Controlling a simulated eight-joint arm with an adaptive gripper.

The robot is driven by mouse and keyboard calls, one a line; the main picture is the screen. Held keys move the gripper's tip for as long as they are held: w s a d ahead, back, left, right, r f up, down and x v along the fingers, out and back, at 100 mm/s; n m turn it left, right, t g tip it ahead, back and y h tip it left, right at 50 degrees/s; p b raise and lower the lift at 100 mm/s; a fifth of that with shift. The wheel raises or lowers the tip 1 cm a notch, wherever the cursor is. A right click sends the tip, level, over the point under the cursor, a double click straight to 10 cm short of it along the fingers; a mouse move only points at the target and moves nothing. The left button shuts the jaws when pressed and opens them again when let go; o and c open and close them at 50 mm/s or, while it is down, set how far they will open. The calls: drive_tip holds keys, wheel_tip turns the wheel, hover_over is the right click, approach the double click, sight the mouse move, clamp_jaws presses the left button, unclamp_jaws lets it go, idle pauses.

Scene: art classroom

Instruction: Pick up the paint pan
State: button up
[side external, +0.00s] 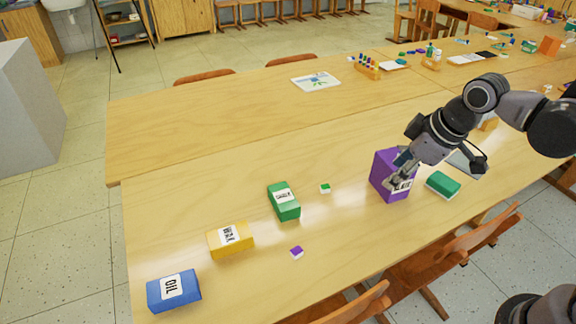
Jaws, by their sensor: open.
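Two small white pieces with coloured tops look like paint pans: one green (325,188), one purple (296,252). Both lie on the near table, left of my gripper and apart from it. My gripper (396,180) is open and points down at the purple box (385,165), overlapping its front in the side external view. I cannot tell whether it touches the box. A larger green block with a pale base (443,184) lies just right of the box. Nothing shows between the fingers.
A green box (284,202), a yellow WAX box (229,239) and a blue OIL box (174,290) stand along the left of the table (200,195). Wooden chairs (440,255) line the near edge. A picture sheet (316,82) lies farther back. The table's middle is mostly clear.

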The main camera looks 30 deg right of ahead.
drive_tip(key=w+a+f+n+g, duration=0.3)
drive_tip(key=w+a+f+n, duration=0.3)
drive_tip(key=a, duration=0.3)
drive_tip(key=n+g, duration=0.2)
drive_tip(key=n, duration=0.6)
hover_over(298, 249)
wheel_tip(298, 249, down, 8)
drive_tip(key=r, duration=0.1)
drive_tip(key=shift+h, duration=0.4)
wheel_tip(298, 249, down, 11)
drive_tip(key=shift+f, duration=0.1)
drive_tip(key=c, duration=1)
